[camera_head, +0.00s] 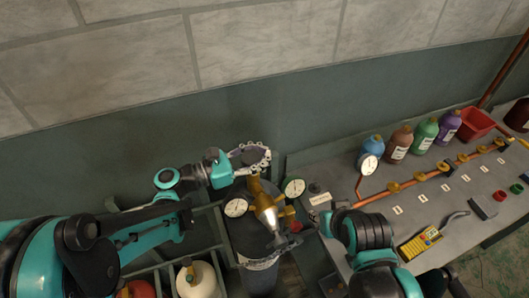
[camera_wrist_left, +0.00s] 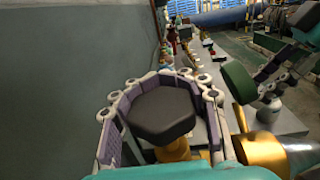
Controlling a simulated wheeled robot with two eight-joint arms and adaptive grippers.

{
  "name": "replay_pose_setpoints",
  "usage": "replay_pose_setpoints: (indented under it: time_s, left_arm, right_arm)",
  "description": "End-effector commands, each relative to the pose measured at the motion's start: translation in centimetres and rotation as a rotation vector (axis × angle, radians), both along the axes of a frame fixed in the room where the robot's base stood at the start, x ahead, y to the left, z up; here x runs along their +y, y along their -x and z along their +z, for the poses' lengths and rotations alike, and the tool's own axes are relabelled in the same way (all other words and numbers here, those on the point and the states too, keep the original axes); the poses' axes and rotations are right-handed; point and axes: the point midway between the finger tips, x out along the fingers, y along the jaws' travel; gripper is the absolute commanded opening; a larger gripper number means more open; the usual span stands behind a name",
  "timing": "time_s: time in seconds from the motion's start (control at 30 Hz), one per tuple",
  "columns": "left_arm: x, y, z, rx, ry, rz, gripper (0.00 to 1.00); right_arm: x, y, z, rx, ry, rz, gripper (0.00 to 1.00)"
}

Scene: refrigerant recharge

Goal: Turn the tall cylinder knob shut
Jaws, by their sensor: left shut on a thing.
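The dark, many-sided knob (camera_wrist_left: 162,112) of the tall cylinder sits on a brass stem (camera_wrist_left: 172,150) in the left wrist view. My left gripper (camera_head: 257,156) is at the cylinder's top, its linked fingers curled around the knob. In the left wrist view the fingers wrap the knob's far and side edges. The tall dark cylinder (camera_head: 254,236) stands below, with brass fittings (camera_head: 262,195) and two gauges, one white-faced (camera_head: 235,207) and one green (camera_head: 294,187). Part of my right gripper (camera_wrist_left: 270,90) shows at the right of the left wrist view; its jaw state is unclear.
A white tank (camera_head: 196,279) stands low at left. The green wall is behind.

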Motion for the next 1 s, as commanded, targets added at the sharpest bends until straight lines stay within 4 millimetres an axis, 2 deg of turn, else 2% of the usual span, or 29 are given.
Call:
replay_pose_setpoints:
  time_s: [0.27,0.7,1.0]
  left_arm:
    - [-0.1,0.2,-0.1,0.0,0.001,-0.098,0.08]
    - [-0.2,1.4,-0.1,0.0,0.001,-0.437,0.08]
    - [-0.2,2.1,0.0,0.0,0.001,-0.612,0.08]
  right_arm:
    - [0.0,0.0,-0.5,0.0,0.0,0.0,0.4]
    - [0.0,0.0,-1.4,0.0,0.0,0.0,0.4]
    - [0.0,0.0,-1.7,0.0,0.0,0.0,0.4]
